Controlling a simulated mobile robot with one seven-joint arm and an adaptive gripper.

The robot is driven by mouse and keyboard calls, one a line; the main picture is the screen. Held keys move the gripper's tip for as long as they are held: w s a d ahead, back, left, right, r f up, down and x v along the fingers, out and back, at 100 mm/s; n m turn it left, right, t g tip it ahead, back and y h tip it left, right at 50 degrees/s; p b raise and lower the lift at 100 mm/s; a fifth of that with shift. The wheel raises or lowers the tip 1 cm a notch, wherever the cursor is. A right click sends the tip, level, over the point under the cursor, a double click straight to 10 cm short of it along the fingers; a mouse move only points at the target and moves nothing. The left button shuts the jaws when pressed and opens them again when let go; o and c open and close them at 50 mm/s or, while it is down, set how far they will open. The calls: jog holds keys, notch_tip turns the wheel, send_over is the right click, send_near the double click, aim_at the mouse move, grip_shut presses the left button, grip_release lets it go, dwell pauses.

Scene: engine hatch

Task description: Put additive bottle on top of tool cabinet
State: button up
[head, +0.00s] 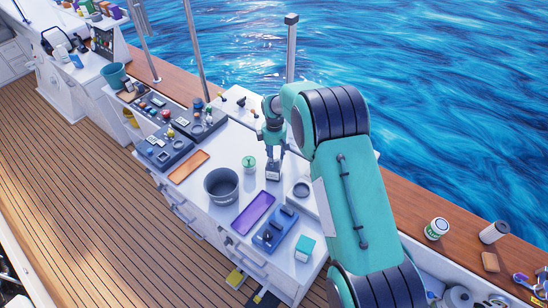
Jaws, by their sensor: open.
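A white tool cabinet (212,217) with drawer handles on its side stands in the middle; its top is crowded with items. My gripper (272,171) points down over the cabinet top and is open; its fingertips are small in view, and I cannot tell whether anything is between them. A small white container with a green top (249,164) stands just left of my gripper, apart from it. A green-and-white can (437,229) and a grey-and-white cylinder (495,232) are on the wooden rail at right. I cannot tell which of these is the additive bottle.
On the cabinet top are a dark bucket (222,185), a purple tray (253,213), an orange tray (188,166), a blue tool holder (275,229), a teal box (304,248) and a dark ring (301,190). Grey organisers (165,148) fill the back left. Metal posts rise behind.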

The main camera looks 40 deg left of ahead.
notch_tip(320, 180, up, 12)
jog(key=b, duration=0.2)
jog(key=shift+f, duration=0.15)
dwell(0.8)
dwell(0.3)
